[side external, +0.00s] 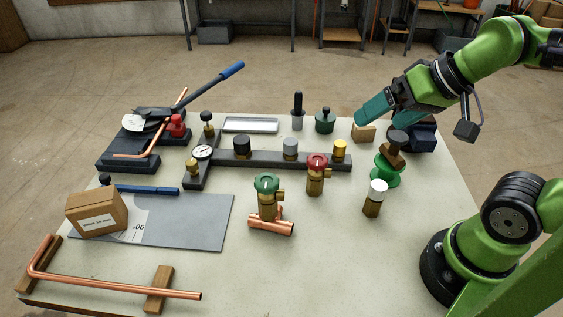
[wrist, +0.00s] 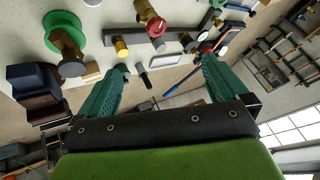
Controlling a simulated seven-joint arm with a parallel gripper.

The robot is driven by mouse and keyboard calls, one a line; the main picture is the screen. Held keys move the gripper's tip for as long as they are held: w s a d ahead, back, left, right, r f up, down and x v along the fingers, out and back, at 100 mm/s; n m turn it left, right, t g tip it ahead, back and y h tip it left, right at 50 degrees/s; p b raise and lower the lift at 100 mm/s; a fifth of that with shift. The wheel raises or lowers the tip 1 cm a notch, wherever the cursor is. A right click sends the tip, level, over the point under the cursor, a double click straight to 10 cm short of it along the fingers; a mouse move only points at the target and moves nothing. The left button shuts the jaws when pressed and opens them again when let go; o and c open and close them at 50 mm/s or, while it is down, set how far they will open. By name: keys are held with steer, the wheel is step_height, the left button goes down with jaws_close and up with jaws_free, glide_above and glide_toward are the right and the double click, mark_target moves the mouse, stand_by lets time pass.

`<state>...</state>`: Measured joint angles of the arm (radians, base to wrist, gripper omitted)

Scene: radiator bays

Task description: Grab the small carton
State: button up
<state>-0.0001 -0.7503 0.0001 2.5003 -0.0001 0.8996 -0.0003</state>
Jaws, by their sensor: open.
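The small carton (side external: 96,213) is a brown cardboard box with a white label on its front. It rests at the left of the table, on the left end of a grey sheet, in the side external view. I cannot make it out in the wrist view. My gripper (side external: 381,119) is above the back right of the table, far to the right of the carton, near a small wooden block (side external: 363,134). Its two teal fingers are spread apart in the wrist view (wrist: 165,66), with nothing held between them.
A gauge manifold (side external: 270,161) lies across the middle. Brass valves (side external: 267,203) and a green spool (side external: 386,174) stand to its front and right. A pipe bender (side external: 130,159) sits behind the carton. A copper pipe (side external: 120,286) lies on wooden blocks in front. The front centre is clear.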

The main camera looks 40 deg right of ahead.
steer(key=shift+c, duration=0.8)
steer(key=m+g+h, duration=0.2)
steer(key=m+g, duration=0.1)
steer(key=g, duration=0.4)
glide_above(363, 132)
steer(key=w+d, duration=0.2)
step_height(363, 132, down, 18)
steer(key=shift+r, duration=0.1)
steer(key=shift+s+d+f, duration=0.1)
steer(key=shift+s+f, duration=0.1)
steer(key=shift+f, duration=1.15)
steer(key=shift+s+f, duration=0.2)
steer(key=shift+f, duration=1.15)
